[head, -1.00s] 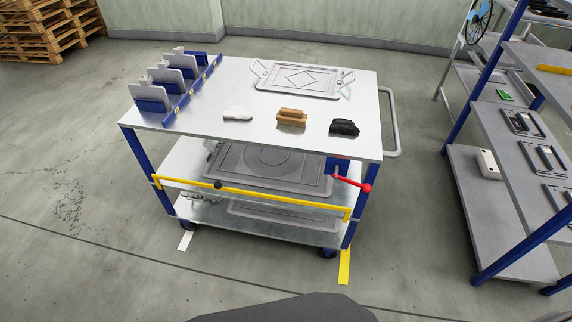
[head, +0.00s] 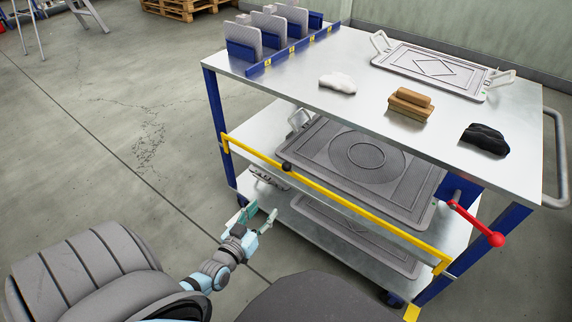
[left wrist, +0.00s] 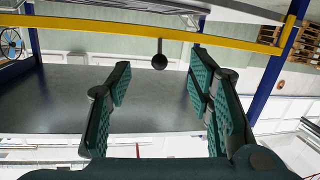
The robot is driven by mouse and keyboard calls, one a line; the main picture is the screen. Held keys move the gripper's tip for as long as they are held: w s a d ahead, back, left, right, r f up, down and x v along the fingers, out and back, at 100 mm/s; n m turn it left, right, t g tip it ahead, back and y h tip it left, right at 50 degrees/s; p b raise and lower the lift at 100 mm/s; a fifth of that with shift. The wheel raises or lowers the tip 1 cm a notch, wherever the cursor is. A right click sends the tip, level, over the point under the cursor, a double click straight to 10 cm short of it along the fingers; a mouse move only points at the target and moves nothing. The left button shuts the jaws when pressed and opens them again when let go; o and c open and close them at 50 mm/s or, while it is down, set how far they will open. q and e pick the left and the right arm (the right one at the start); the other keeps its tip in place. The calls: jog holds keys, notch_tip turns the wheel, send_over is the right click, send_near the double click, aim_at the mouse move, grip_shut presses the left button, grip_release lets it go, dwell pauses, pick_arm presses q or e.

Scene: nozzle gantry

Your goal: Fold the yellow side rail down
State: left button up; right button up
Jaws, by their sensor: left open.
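The yellow side rail (head: 355,208) runs across the near side of the cart, raised along the middle shelf's edge. It has a black knob (head: 286,167) toward its left part. My left gripper (head: 262,213) is open and empty, in front of the cart and below the rail, apart from it. In the left wrist view the rail (left wrist: 110,24) crosses the upper part, and the knob (left wrist: 159,61) shows between and beyond the open fingers (left wrist: 160,85). My right gripper is not in view.
A red-knobbed lever (head: 496,239) sticks out at the cart's right post. The middle shelf holds a grey tray (head: 405,165). The cart's top (head: 310,65) carries a white cloth, a brush, a black cloth, a tray and a blue rack.

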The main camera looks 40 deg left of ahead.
pick_arm(q)
notch_tip(320, 180, up, 2)
jog(key=w+r+t+b, duration=0.1)
jog(key=w+t, duration=0.1)
jog(key=b, duration=0.2)
send_near(284, 169)
jog(key=w, duration=0.2)
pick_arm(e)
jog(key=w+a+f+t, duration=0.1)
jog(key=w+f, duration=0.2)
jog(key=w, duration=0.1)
pick_arm(q)
jog(key=shift+n+y, duration=0.3)
jog(key=shift+n, duration=0.1)
jog(key=b+x, duration=0.3)
jog(key=x, duration=0.5)
jog(key=shift+w+b, duration=0.1)
jog(key=shift+b, duration=0.2)
grip_shut()
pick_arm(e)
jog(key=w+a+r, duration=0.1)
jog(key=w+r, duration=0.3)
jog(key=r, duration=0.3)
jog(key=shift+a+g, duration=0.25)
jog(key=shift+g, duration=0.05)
